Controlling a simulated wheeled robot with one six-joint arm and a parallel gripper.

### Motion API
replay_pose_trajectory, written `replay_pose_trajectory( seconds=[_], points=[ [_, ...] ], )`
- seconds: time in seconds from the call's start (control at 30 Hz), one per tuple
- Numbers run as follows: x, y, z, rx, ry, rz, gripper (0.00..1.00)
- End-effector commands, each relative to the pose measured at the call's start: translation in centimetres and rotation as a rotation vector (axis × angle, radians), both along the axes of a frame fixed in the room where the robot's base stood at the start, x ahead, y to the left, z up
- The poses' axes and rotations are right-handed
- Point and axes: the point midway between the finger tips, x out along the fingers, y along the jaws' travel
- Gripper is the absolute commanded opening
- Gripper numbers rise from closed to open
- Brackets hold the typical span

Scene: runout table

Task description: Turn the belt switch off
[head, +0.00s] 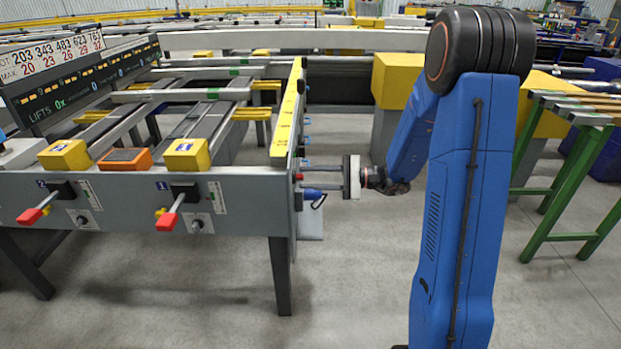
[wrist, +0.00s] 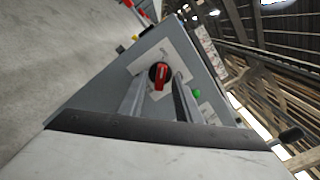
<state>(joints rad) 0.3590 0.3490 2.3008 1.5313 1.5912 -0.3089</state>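The belt switch is a red rotary handle (wrist: 159,76) on a round black base, set on a pale plate of a grey panel (wrist: 112,88) in the wrist view. My gripper (wrist: 158,90) is open, with its two fingers apart and pointing at the panel. The handle shows between the fingertips; I cannot tell whether they touch it. In the head view my gripper (head: 308,189) is at the right end face of the grey table (head: 245,215), its fingers pointing left at it.
A green button (wrist: 196,93) is right of the switch. Two red-handled levers (head: 170,217) (head: 40,208) stick out from the table's front. Yellow blocks (head: 187,154) and an orange block (head: 125,160) sit on top. A green frame (head: 565,175) stands right. The floor in front is clear.

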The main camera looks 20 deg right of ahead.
Motion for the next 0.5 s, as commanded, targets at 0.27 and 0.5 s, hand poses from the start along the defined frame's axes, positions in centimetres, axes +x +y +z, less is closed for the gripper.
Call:
replay_pose_trajectory(
  seconds=[0.27, 0.5],
  points=[
    [0.0, -0.1, 0.0, 0.000, 0.000, 0.000, 0.30],
    [-0.6, -2.2, 0.0, 0.001, 0.000, -0.002, 0.30]
  ],
)
